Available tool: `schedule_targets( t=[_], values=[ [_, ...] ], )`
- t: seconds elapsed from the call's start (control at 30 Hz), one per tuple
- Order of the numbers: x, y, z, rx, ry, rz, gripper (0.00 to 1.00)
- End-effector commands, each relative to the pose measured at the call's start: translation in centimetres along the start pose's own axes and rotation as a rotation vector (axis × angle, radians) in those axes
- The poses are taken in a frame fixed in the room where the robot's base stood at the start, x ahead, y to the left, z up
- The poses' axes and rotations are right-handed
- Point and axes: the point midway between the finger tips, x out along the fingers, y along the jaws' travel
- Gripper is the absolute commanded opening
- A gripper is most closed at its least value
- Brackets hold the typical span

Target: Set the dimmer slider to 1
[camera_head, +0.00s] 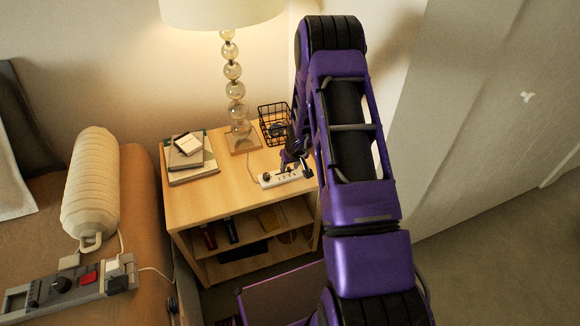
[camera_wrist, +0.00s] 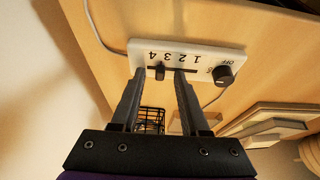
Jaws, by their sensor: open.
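The dimmer is a white panel (camera_wrist: 205,54) with a slot and the numbers 4, 3, 2, 1, upside down in the wrist view. Its dark slider (camera_wrist: 159,71) sits at about the 3 to 4 marks. A black round knob (camera_wrist: 224,75) with an OFF label is at its right end. My gripper (camera_wrist: 161,78) is open, with a fingertip on each side of the slider. I cannot tell whether either finger touches it.
The nightstand (camera_head: 190,205) also holds a lamp (camera_head: 233,90), a stack of books (camera_head: 187,165) and a black wire basket (camera_head: 273,123). A couch arm with a pale ribbed roll (camera_head: 92,185) and a grey control panel (camera_head: 70,287) stands at left. A wall is close behind.

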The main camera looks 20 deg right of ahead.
Motion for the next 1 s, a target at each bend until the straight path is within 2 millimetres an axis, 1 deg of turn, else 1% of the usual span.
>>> schedule_targets(
  t=[0.17,0.2,0.27,0.4,0.43,1.0],
  values=[
    [-0.01,-0.01,0.00,0.000,0.000,0.000,0.45],
    [-0.01,-0.01,0.01,0.000,0.000,0.000,0.38],
    [-0.02,0.00,0.01,0.000,0.000,0.000,0.27],
    [-0.02,0.00,0.01,0.000,0.000,0.000,0.02],
    [-0.02,0.00,0.01,0.000,0.000,0.000,0.00],
    [-0.03,0.01,0.03,0.000,-0.001,0.000,0.00]
  ],
)
